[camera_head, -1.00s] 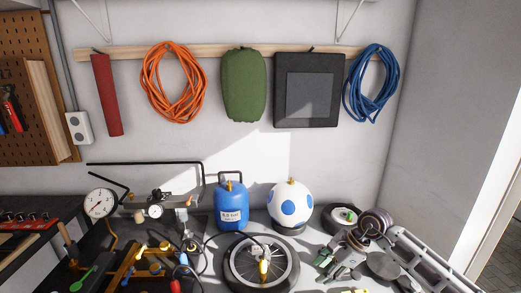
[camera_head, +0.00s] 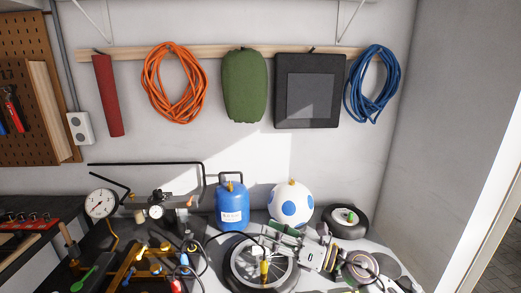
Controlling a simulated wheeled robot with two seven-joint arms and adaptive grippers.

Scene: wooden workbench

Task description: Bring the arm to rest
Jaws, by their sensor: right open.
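My right arm comes in from the lower right. Its gripper (camera_head: 282,240) points left, with its fingers apart and nothing seen between them. It shows over the right part of the spoked wheel (camera_head: 240,272) and hides some of its rim. I cannot tell how high it is above the wheel. My left gripper is not in view.
A blue gas canister (camera_head: 231,207) and a white ball with blue spots (camera_head: 291,203) stand behind the wheel. A small black wheel (camera_head: 345,219) is behind my right arm. A pressure gauge (camera_head: 100,204), hoses and tools crowd the left.

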